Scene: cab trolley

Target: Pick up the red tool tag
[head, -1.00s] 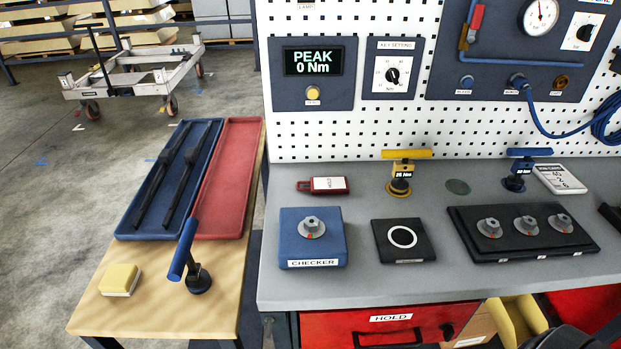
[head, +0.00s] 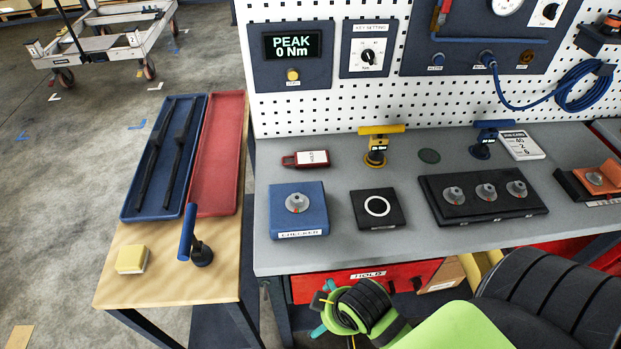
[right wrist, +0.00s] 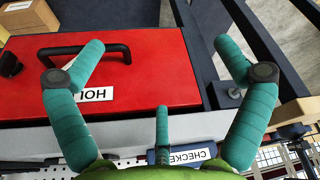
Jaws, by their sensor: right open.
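The red tool tag (head: 306,159) lies flat on the grey bench top, behind the blue checker block (head: 298,210). It has a white label on its right part. My right gripper (head: 321,314) is in front of the bench's front edge, before the red HOLD drawer, well apart from the tag. In the right wrist view its teal fingers (right wrist: 160,48) are spread and empty, with the red drawer (right wrist: 150,70) behind them. The tag is not seen in that view. My left gripper is in neither view.
A yellow-handled tool (head: 377,150) stands right of the tag, and a black pad (head: 377,209) with a white ring lies nearer. A wooden side table (head: 180,270) with blue and red trays stands left. Bare bench top surrounds the tag.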

